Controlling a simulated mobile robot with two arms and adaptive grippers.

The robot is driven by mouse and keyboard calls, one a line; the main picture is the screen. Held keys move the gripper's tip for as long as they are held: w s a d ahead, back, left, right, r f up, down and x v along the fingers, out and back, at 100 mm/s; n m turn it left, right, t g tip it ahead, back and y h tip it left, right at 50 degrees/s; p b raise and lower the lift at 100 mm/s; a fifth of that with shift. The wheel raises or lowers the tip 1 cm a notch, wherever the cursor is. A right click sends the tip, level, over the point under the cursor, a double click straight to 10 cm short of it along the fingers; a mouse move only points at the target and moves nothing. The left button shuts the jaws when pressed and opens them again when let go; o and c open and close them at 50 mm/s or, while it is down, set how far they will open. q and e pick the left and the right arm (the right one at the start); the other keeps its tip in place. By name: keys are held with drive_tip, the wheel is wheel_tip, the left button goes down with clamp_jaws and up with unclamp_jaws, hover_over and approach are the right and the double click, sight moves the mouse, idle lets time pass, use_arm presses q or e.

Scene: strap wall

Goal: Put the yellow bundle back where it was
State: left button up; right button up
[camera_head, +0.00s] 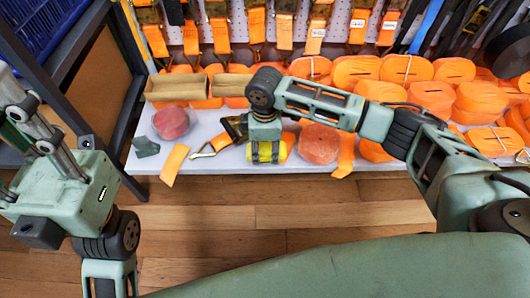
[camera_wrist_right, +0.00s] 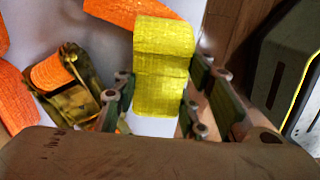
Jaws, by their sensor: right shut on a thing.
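The yellow bundle (camera_head: 268,152) is a rolled strap at the front edge of the white shelf (camera_head: 225,167). My right gripper (camera_head: 265,143) points down over it and is shut on it. In the right wrist view the yellow bundle (camera_wrist_right: 163,62) sits between the two fingers of my right gripper (camera_wrist_right: 160,98), with white surface behind it. I cannot tell whether the bundle touches the shelf. My left gripper (camera_head: 28,115) is at the left side of the head view, away from the shelf; its fingertips do not show clearly.
A ratchet buckle (camera_head: 234,128) with orange strap lies left of the bundle. A reddish-orange roll (camera_head: 318,143) stands close on its right. A red roll (camera_head: 171,122) is farther left. Cardboard boxes (camera_head: 176,88) and several orange rolls fill the back. Wooden floor lies in front.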

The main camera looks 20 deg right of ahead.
drive_tip(key=shift+f, duration=0.2)
drive_tip(key=o, duration=1.3)
drive_tip(key=shift+f, duration=0.1)
drive_tip(key=shift+c, duration=0.2)
